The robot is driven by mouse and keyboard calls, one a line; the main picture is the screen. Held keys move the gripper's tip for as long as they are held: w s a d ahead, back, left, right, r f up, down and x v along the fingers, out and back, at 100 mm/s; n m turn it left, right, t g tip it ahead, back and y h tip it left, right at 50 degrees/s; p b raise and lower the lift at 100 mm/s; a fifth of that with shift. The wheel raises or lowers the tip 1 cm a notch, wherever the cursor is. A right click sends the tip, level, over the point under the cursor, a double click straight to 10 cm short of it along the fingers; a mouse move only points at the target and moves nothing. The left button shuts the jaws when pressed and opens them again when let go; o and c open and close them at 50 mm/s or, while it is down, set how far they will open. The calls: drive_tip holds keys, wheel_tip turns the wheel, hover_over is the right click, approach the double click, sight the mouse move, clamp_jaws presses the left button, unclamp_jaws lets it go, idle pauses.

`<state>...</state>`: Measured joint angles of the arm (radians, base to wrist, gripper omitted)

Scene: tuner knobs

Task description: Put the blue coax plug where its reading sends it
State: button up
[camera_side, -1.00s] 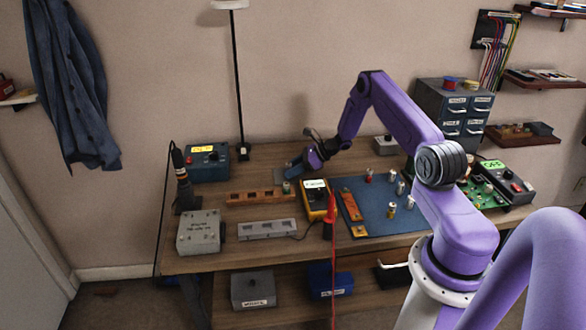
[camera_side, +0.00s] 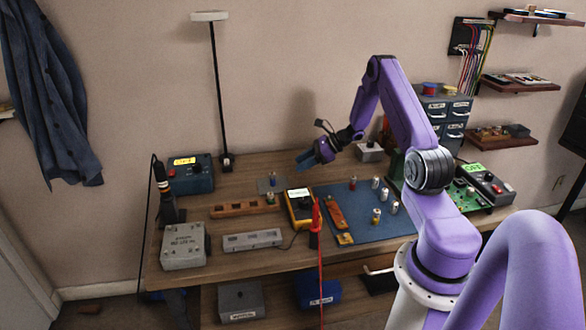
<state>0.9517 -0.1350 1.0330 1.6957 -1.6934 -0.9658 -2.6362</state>
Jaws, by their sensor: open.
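A small upright piece with a blue top (camera_side: 272,179), which looks like the blue coax plug, stands on a thin grey plate (camera_side: 263,187) at the back of the bench. My gripper (camera_side: 302,161) is open and empty, above and to the right of that piece and apart from it. A yellow meter (camera_side: 301,208) has a lit white display too small to read. Several small plugs stand on the blue mat (camera_side: 340,193): a red one (camera_side: 352,183), silver ones (camera_side: 394,207) and a gold one (camera_side: 376,215).
A brown slotted rack (camera_side: 240,208) holds a green-topped piece (camera_side: 270,198) at its right end. A grey slotted rack (camera_side: 252,240) lies in front. A blue box with a yellow display (camera_side: 190,173), a grey box (camera_side: 184,246) and a tall lamp (camera_side: 220,100) stand around. A red probe (camera_side: 315,216) hangs at the front.

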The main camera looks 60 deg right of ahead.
drive_tip(key=w+a+r+m+h, duration=0.3)
drive_tip(key=w+a+r+m, duration=0.45)
drive_tip(key=a, duration=0.35)
drive_tip(key=s+a+r+m+g+h, duration=0.1)
drive_tip(key=s+a+r+m, duration=0.2)
drive_tip(key=a, duration=0.4)
drive_tip(key=a+r+m+h, duration=0.1)
drive_tip(key=a+r+m, duration=0.35)
drive_tip(key=a, duration=0.35)
drive_tip(key=s+a+r+m+g, duration=0.1)
drive_tip(key=s+a+m, duration=0.35)
drive_tip(key=s, duration=0.35)
drive_tip(key=s+a+r+m+g, duration=0.1)
drive_tip(key=s+a+m+g, duration=0.1)
drive_tip(key=s+a+m, duration=0.4)
drive_tip(key=s+m+g, duration=0.4)
drive_tip(key=s+g, duration=0.1)
drive_tip(key=s, duration=1.7)
drive_tip(key=shift+s+d+m+h, duration=0.25)
drive_tip(key=shift+s+m+h, duration=0.1)
drive_tip(key=shift+h, duration=0.05)
